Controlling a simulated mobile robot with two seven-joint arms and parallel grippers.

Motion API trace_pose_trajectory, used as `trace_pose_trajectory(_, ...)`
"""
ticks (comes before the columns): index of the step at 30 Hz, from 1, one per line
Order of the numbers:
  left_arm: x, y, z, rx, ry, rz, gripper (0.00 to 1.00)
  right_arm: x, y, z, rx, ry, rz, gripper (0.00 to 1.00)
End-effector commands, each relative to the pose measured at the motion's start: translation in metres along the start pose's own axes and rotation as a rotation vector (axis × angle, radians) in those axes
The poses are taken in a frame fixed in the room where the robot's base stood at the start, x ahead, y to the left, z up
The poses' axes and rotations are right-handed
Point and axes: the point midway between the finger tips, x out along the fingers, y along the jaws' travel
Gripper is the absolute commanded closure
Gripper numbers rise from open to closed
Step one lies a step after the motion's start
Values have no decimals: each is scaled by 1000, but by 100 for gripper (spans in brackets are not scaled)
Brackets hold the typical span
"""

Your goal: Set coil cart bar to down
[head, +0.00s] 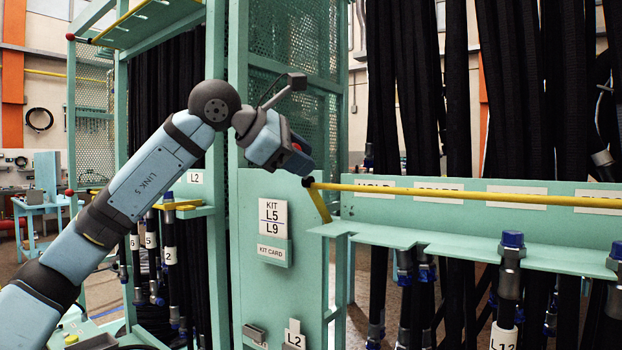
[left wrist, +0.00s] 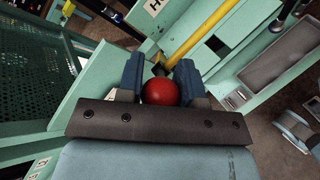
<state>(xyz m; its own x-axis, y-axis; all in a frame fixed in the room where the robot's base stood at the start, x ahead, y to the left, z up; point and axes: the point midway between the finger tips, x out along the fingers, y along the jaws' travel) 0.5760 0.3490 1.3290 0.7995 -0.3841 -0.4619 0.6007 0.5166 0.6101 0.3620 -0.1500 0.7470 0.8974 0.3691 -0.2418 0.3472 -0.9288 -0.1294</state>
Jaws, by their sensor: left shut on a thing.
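The yellow coil cart bar (head: 450,194) runs nearly level across the front of the hanging black hoses, in front of a row of partly covered labels. Its left end has a black fitting (head: 308,182) beside the green post. My left gripper (head: 300,160) is at this end. In the left wrist view its two blue-grey fingers (left wrist: 158,88) are shut on a red ball knob (left wrist: 160,92). The yellow bar (left wrist: 205,32) and its black fitting (left wrist: 160,69) show just beyond the knob. The knob is mostly hidden in the head view. My right gripper is not in view.
A green shelf (head: 450,250) with blue-capped hose ends is below the bar. A green post carries a kit card (head: 273,218) marked L5, L9. Mesh panels (head: 285,45) stand behind my arm. Another green rack with hoses (head: 165,90) is at left.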

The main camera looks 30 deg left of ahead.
Motion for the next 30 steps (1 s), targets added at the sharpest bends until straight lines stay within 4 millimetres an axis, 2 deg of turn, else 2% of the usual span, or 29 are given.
trace_pose_trajectory(1, 2, -10, -8, 11, -19, 26, 100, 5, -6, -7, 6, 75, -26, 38)
trace_pose_trajectory(6, -3, -22, -15, 44, -74, 101, 100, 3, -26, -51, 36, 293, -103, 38)
trace_pose_trajectory(9, -5, -28, -19, 61, -103, 142, 100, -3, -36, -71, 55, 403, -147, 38)
trace_pose_trajectory(11, -6, -33, -22, 72, -120, 167, 100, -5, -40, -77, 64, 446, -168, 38)
trace_pose_trajectory(12, -6, -36, -24, 79, -133, 183, 100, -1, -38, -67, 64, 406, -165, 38)
trace_pose_trajectory(18, -7, -52, -35, 121, -198, 274, 100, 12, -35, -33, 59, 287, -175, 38)
trace_pose_trajectory(24, -6, -72, -49, 121, -198, 274, 100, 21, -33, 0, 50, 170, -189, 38)
trace_pose_trajectory(30, -1, -90, -64, 120, -195, 272, 100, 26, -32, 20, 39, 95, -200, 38)
